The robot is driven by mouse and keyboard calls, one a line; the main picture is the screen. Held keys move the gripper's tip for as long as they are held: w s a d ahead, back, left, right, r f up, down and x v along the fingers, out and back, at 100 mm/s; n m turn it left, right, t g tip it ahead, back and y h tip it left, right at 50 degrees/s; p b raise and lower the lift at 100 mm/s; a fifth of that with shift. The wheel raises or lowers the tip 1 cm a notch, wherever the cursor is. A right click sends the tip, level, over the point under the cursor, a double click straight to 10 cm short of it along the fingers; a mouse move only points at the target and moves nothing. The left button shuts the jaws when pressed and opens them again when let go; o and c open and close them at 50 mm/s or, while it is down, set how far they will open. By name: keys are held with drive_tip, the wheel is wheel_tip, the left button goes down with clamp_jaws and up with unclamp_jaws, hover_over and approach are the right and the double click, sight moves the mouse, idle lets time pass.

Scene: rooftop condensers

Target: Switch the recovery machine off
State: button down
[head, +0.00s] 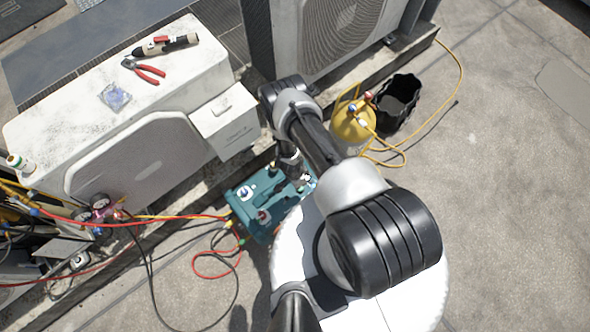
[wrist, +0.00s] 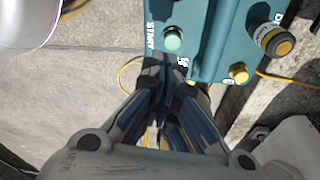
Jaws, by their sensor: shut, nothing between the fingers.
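The recovery machine (head: 247,193) is a teal box on the ground, between the white condenser and my own base. In the wrist view its teal top panel (wrist: 207,30) carries a pale green button (wrist: 173,40) beside a white START label. My gripper (wrist: 172,68) is shut and empty, pointing at the panel's edge just below the green button in the picture. Its fingers hide part of the panel and most of another white label. Whether the fingertips touch the panel cannot be told. In the head view my gripper (head: 300,180) is over the machine's right end, partly hidden by my arm.
Red, yellow and black hoses run from the machine's left side to a gauge manifold (head: 100,210). A yellow cylinder (head: 353,122) and a black bucket (head: 398,100) stand at the right. Pliers (head: 145,71) lie on the white condenser (head: 130,150). The concrete further right is clear.

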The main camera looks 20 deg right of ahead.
sight(286, 200)
drive_tip(key=f+b, duration=0.2)
drive_tip(key=f, duration=0.1)
drive_tip(key=d+f+b, duration=0.1)
drive_tip(key=f+b, duration=0.1)
drive_tip(key=f, duration=0.2)
drive_tip(key=f+b, duration=0.3)
drive_tip(key=shift+s+d+f, duration=0.15)
drive_tip(key=shift+d+f, duration=0.05)
drive_tip(key=shift+f, duration=0.1)
drive_tip(key=a, duration=0.1)
drive_tip(key=a+r+p, duration=0.1)
drive_tip(key=shift+a+r, duration=0.15)
drive_tip(key=shift+a, duration=0.2)
drive_tip(key=shift+s+a+r, duration=0.1)
drive_tip(key=shift+s+a, duration=0.05)
drive_tip(key=shift+a, duration=0.4)
drive_tip(key=shift+s+r, duration=0.1)
drive_tip(key=shift+r, duration=0.05)
